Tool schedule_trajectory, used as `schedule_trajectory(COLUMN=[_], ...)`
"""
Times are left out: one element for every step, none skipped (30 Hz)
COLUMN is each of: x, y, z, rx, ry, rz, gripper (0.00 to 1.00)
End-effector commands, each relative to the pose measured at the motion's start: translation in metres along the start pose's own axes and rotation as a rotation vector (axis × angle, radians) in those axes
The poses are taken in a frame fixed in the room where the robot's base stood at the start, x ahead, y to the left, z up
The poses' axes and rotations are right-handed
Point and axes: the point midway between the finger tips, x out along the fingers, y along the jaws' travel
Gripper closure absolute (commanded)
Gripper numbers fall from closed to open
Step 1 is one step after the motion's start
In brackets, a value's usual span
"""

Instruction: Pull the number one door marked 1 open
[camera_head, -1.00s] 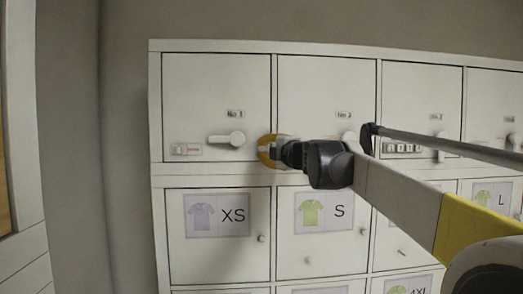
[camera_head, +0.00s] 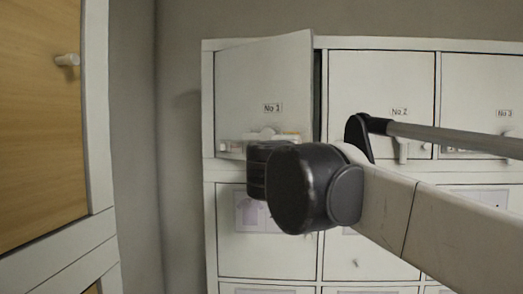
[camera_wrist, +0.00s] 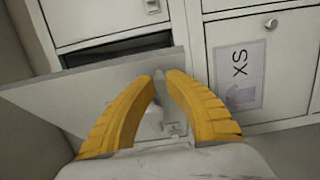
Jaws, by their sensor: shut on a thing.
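The number one door (camera_head: 262,75), labelled "No 1", is the top left door of the white locker block in the head view. It stands ajar, with a dark gap along its right edge. In the wrist view the door (camera_wrist: 60,97) stands out from the cabinet, with a dark opening behind it. My gripper (camera_wrist: 164,78) has its yellow fingers closed on the pale door handle (camera_wrist: 159,100). In the head view my black wrist and arm cover the lower part of the door, and most of the handle is hidden.
Door No 2 (camera_head: 380,85) and door No 3 (camera_head: 483,90) are shut on the right. A wooden door (camera_head: 40,120) in a white frame stands at the left, with grey wall between.

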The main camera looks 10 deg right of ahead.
Motion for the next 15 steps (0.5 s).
schedule_trajectory(x=[-0.01,-0.015,-0.021,-0.026,-0.03,-0.035,-0.038,-0.041,-0.044,-0.047,-0.049,-0.051,-0.053,-0.054,-0.055], y=[0.0,0.0,0.0,0.0,0.0,0.0,0.0,0.0,0.0,0.0,0.0,0.001,0.001,0.001,0.001], z=[-0.01,-0.013,-0.017,-0.019,-0.021,-0.025,-0.027,-0.029,-0.031,-0.033,-0.034,-0.036,-0.037,-0.038,-0.039], rx=[0.0,0.0,0.0,0.0,0.0,0.0,0.0,0.0,0.0,-0.001,0.0,-0.001,-0.001,-0.001,-0.001], ry=[-0.024,-0.045,-0.07,-0.089,-0.106,-0.127,-0.142,-0.155,-0.172,-0.182,-0.193,-0.204,-0.211,-0.217,-0.225], rz=[0.0,0.0,0.0,0.0,0.0,0.001,0.001,0.001,0.001,0.001,0.001,0.001,0.001,0.001,0.001], gripper=[1.0,1.0,1.0,1.0,1.0,1.0,1.0,1.0,1.0,1.0,1.0,1.0,1.0,1.0,1.0])
